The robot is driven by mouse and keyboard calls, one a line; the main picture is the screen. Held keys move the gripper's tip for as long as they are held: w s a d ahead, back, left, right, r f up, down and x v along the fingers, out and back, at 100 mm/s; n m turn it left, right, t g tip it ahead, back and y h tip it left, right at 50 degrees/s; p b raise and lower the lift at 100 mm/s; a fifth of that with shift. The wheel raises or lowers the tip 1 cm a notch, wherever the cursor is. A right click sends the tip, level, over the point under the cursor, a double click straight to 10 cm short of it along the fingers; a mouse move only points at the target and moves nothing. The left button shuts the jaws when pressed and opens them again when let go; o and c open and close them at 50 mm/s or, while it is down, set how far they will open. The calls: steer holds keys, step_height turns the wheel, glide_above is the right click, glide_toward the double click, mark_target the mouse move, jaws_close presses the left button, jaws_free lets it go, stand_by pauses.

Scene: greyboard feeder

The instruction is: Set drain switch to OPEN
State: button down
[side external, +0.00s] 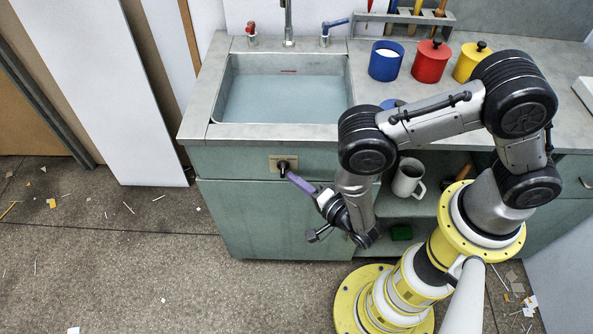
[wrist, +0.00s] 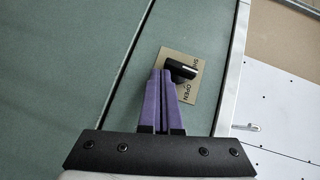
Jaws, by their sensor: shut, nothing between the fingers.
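The drain switch (side external: 283,166) is a black handle on a small tan plate on the cabinet front below the sink. In the wrist view the switch (wrist: 182,69) lies at a slant on its plate (wrist: 205,67). OPEN is readable on the plate; the other label is partly hidden. I cannot tell for sure which label the handle points at. My gripper (side external: 289,175) has purple fingers, shut and empty, with the tips right at the switch. In the wrist view the gripper tips (wrist: 161,72) are beside the handle's left end; contact is unclear.
The sink (side external: 285,98) above holds water, with red (side external: 251,34) and blue (side external: 334,31) tap handles behind it. A grey mug (side external: 407,179) stands on the open shelf to the right. A white board (side external: 105,90) leans at left. Floor before the cabinet has scattered scraps.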

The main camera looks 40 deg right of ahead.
steer(key=shift+w+a+f, duration=0.4)
steer(key=shift+f, duration=0.25)
steer(key=shift+w+a+f, duration=0.2)
steer(key=shift+w, duration=0.05)
stand_by(0.3)
steer(key=shift+s, duration=0.1)
